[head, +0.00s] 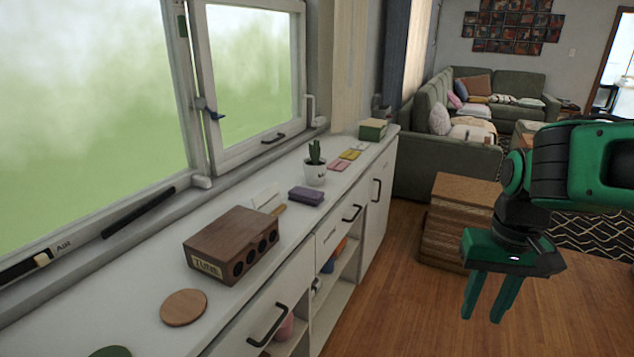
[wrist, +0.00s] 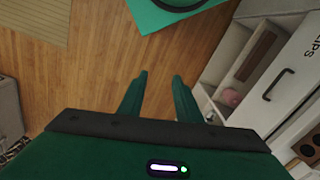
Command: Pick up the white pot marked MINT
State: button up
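A small white pot (head: 315,175) with a green cactus-like plant stands upright on the white counter in the head view, near the counter's middle. Dark marks show on its front, too small to read. My gripper (head: 484,296) hangs over the floor to the right of the counter, well apart from the pot, with its two green fingers pointing down. In the wrist view my gripper (wrist: 161,78) has its fingers apart with only wood floor between them. The pot does not show in the wrist view.
Near the pot on the counter (head: 130,335) are a purple block (head: 306,196), pink and yellow cards (head: 343,161), a green-topped box (head: 373,130) and a wooden box with round holes (head: 232,245). A round wooden disc (head: 184,307) lies nearer. Wooden steps (head: 455,220) stand behind my gripper.

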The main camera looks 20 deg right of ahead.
aim_at(314, 165)
jog(key=u, duration=0.5)
jog(key=k, duration=1.1)
jog(key=u, duration=0.5)
jog(key=i, duration=0.6)
jog(key=z, duration=0.85)
jog(key=i, duration=0.85)
jog(key=z, duration=0.8)
jog(key=i, duration=0.3)
jog(key=z, duration=0.2)
